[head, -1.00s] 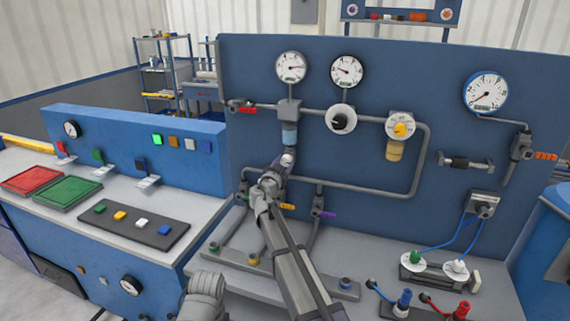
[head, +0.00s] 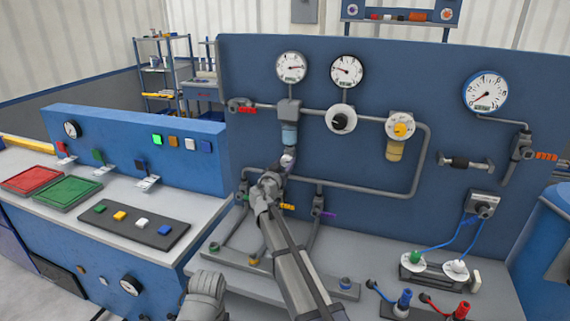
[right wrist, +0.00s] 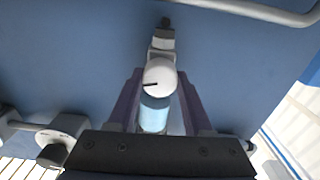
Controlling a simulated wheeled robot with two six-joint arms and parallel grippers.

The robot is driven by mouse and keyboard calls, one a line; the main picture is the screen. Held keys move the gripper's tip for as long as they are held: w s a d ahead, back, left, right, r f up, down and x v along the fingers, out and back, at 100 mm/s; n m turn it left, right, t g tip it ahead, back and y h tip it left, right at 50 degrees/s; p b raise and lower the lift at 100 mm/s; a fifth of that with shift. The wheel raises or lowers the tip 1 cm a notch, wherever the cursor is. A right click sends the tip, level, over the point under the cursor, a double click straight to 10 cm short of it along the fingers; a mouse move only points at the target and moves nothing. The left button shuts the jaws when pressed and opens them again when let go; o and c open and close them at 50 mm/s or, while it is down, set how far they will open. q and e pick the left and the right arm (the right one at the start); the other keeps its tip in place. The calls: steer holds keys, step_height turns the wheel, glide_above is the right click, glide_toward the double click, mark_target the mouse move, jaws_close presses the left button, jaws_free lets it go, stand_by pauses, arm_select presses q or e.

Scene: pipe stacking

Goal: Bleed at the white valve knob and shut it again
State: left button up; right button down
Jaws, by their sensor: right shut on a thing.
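The white valve knob (right wrist: 160,76) shows in the right wrist view as a round white cap with a short dark mark pointing left. In the head view the knob (head: 288,155) sits just below the light blue filter bowl (head: 289,134) and is partly covered by my gripper. My right gripper (head: 286,162) is at the knob. In the right wrist view its two dark fingers stand on either side of the knob and the bowl (right wrist: 154,115), and it is shut on the knob.
The blue panel (head: 250,75) behind carries gauges, grey pipes, a yellow-knobbed regulator (head: 401,128) and a black knob (head: 341,120). Coloured levers sit close below and right of my gripper. A bench with blue and red plugs lies at the lower right.

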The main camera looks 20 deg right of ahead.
steer(key=n, duration=1.1)
steer(key=shift+n, duration=1.9)
steer(key=shift+a, duration=0.1)
steer(key=shift+c, duration=1.5)
jaws_free()
steer(key=v, duration=0.7)
steer(key=shift+s+a, duration=0.2)
steer(key=shift+s, duration=0.15)
